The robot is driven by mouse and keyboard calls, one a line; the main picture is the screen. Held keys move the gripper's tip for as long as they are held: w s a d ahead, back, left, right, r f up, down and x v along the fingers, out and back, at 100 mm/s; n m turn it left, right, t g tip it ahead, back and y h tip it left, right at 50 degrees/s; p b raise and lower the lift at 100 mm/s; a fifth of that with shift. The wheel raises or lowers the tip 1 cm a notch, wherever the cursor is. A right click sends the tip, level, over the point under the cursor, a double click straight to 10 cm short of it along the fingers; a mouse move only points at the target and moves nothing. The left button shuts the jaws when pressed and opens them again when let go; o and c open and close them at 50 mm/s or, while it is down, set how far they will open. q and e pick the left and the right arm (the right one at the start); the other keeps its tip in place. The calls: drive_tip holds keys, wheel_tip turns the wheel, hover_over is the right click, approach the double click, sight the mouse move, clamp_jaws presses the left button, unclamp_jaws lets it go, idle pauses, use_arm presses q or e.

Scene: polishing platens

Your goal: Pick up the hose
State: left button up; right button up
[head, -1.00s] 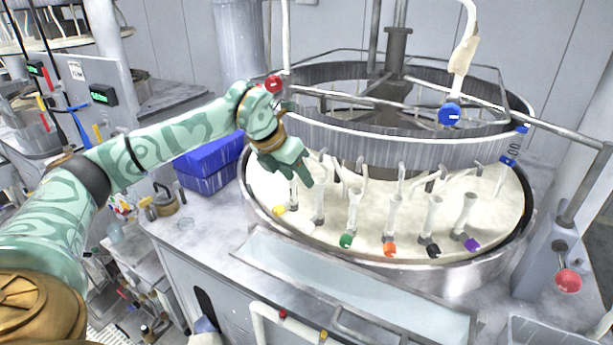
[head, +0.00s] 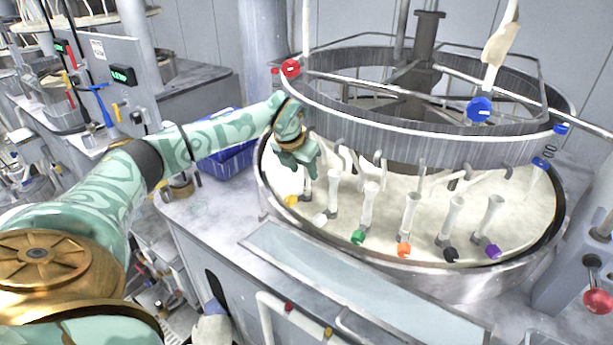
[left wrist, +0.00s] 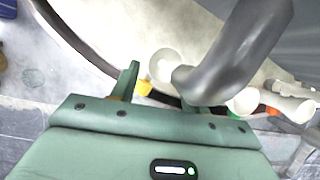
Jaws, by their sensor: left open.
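Several short white hoses, one of them a white hose with a green tip (head: 369,208), stand around the rim of the round polishing platen (head: 460,283). Their tips are coloured; which hose is meant I cannot tell. My left gripper (head: 306,174) is open above the platen's left edge, close to the yellow-tipped hose (head: 291,200), whose upper part is hidden behind it. In the left wrist view, the left gripper's finger (left wrist: 128,82) is beside a white round hose end (left wrist: 162,65) and a yellow tip (left wrist: 144,88). I see nothing held. My right gripper is not in view.
A grey metal ring (head: 440,148) with a red knob (head: 290,68) and a blue knob (head: 480,109) hangs above the platen. A grey pipe (left wrist: 236,50) crosses close to the left gripper. A blue bin (head: 228,163) stands left of the platen.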

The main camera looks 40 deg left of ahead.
sight(305, 170)
use_arm(q)
drive_tip(key=x, duration=0.4)
drive_tip(key=shift+w+a+f, duration=0.1)
drive_tip(key=shift+w+a, duration=0.05)
drive_tip(key=shift+w, duration=0.2)
drive_tip(key=shift+s, duration=0.1)
clamp_jaws()
